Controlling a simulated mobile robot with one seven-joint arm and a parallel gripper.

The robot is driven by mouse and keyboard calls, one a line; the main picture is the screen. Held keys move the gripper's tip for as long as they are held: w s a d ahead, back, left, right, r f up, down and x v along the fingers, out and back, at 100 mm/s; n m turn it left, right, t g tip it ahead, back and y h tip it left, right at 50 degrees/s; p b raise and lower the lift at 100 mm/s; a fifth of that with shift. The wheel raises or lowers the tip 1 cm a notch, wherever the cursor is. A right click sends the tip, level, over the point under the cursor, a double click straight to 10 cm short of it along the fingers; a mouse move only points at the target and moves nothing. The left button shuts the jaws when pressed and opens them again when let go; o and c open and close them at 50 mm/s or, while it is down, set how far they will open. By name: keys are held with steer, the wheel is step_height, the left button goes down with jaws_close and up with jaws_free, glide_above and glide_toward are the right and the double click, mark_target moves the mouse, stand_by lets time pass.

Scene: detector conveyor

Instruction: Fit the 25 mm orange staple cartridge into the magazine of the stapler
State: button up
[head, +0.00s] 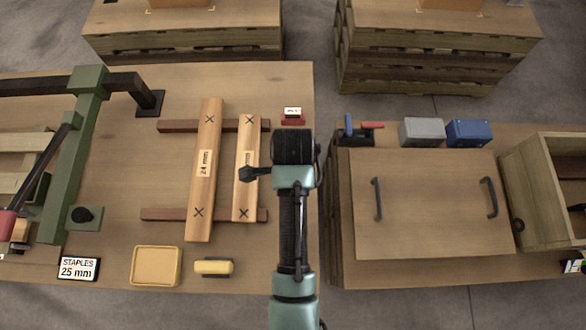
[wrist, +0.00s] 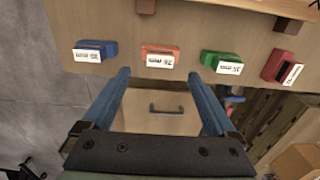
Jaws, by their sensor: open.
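In the wrist view, an orange cartridge (wrist: 160,57) with a white label lies on the left table, in a row along its edge. The label is upside down and too small to read surely. My gripper (wrist: 165,78) is open and empty, with its blue fingers pointing toward the row. The orange cartridge shows beyond and between the fingertips, apart from them. A blue and black tool with a red handle (head: 357,130), perhaps the stapler, stands at the back left of the right table. Its magazine cannot be made out. In the head view my arm hides the orange cartridge.
A blue cartridge (wrist: 96,51), a green one (wrist: 221,65) and a red one (wrist: 283,66) flank the orange one. A sign reading "STAPLES 25 mm" (head: 79,268) stands front left.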

steer(key=shift+f+p, duration=0.4)
steer(key=shift+f, duration=2.7)
jaws_close()
